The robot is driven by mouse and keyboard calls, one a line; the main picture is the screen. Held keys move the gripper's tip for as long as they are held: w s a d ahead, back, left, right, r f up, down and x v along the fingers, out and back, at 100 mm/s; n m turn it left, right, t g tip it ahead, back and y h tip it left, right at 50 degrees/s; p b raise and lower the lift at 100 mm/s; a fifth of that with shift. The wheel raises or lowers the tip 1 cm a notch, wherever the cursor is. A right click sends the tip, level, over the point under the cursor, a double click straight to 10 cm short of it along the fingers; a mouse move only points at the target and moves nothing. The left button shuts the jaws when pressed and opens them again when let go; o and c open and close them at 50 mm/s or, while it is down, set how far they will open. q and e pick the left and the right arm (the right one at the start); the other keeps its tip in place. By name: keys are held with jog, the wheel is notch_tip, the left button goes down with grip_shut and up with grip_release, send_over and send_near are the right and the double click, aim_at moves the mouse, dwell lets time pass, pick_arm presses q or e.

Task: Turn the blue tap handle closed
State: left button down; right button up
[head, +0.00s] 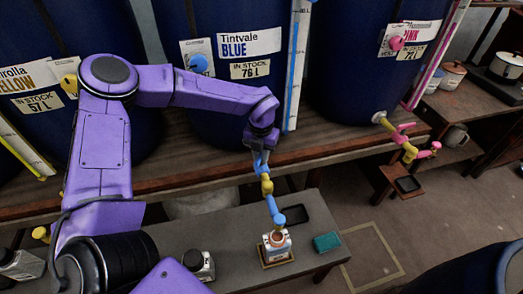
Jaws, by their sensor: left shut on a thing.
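The blue tap hangs at the front of the vat labelled "Tintvale BLUE" (228,75), in the middle of the head view. Its brass-yellow body (266,186) and blue spout (274,207) show below my left gripper (261,150). My left gripper is shut on the blue tap handle (261,163), reaching it from above. The gripper hides the handle's upper part, so I cannot tell its exact angle. A small white labelled container (277,244) with an open top stands below the spout. My right gripper is not in view.
A pink tap (408,148) juts out at the right. A low grey bench (220,236) holds a dark tray (293,216), a teal sponge-like block (327,242) and a dark-lidded jar (200,264). A blue drum (470,275) stands at bottom right. Floor between is clear.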

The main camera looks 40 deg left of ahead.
pick_arm(q)
jog(key=m+p, duration=0.1)
jog(key=m, duration=0.1)
jog(key=m+p, duration=0.2)
jog(key=m, duration=0.1)
jog(key=shift+r+m, duration=0.2)
jog(key=shift+m, duration=0.1)
jog(key=m+p, duration=0.2)
jog(key=m, duration=0.3)
jog(key=shift+w, duration=0.1)
jog(key=shift+f, duration=0.1)
jog(key=c, duration=1.1)
grip_release()
notch_tip(320, 180, up, 10)
jog(key=shift+r+b, duration=0.25)
jog(key=shift+b, duration=0.1)
